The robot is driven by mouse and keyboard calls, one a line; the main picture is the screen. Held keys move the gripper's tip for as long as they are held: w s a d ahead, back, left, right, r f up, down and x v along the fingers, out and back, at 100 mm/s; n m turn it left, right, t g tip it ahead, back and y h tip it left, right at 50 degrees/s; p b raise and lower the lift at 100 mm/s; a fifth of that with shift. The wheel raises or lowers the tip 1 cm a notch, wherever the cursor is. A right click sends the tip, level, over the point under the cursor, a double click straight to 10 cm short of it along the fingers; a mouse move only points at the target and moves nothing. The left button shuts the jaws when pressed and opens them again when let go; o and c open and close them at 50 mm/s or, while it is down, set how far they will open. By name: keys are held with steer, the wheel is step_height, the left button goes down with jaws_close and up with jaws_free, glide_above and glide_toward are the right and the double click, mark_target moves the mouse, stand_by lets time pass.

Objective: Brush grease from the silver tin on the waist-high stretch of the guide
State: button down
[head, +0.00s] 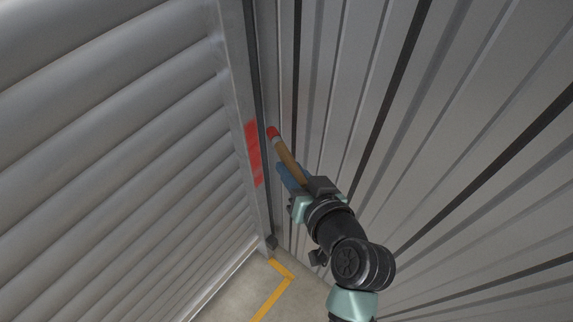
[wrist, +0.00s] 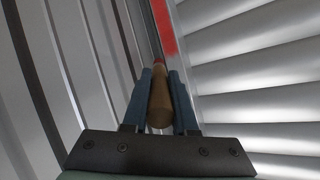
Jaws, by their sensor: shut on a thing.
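A brush (head: 289,161) with a wooden handle, a pale metal band and a red tip is held in my gripper (head: 284,169). My gripper is shut on the handle, which also shows between the blue fingers in the wrist view (wrist: 159,106). The guide (head: 235,75) is an upright grey metal channel beside the shutter. A red patch (head: 254,153) lies on its face, level with the brush, and also shows in the wrist view (wrist: 164,28). The red tip points up toward the guide's dark slot; I cannot tell whether it touches. The silver tin is not in view.
A ribbed roller shutter (head: 110,150) fills the left side. A corrugated metal wall (head: 460,120) stands close on the right of my arm. The concrete floor (head: 245,290) below has a yellow line (head: 272,296) and looks clear.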

steer(key=shift+d, duration=0.1)
steer(key=shift+s+d, duration=0.9)
steer(key=shift+d, duration=0.25)
step_height(320, 180, down, 25)
steer(key=w+d+n+y+b, duration=0.1)
steer(key=w+n+y+b, duration=0.15)
steer(key=b, duration=1.65)
steer(key=shift+m+g+y, duration=0.25)
steer(key=shift+g+y, duration=0.05)
steer(key=shift+y, duration=0.05)
steer(key=shift+w+a+f, duration=0.15)
steer(key=shift+w+a, duration=0.65)
steer(key=shift+a, duration=0.35)
steer(key=shift+w+a+f, duration=0.1)
steer(key=shift+w+a, duration=0.7)
steer(key=shift+a, duration=0.3)
steer(key=shift+w+a, duration=0.5)
steer(key=shift+a, duration=0.15)
steer(key=shift+r, duration=0.1)
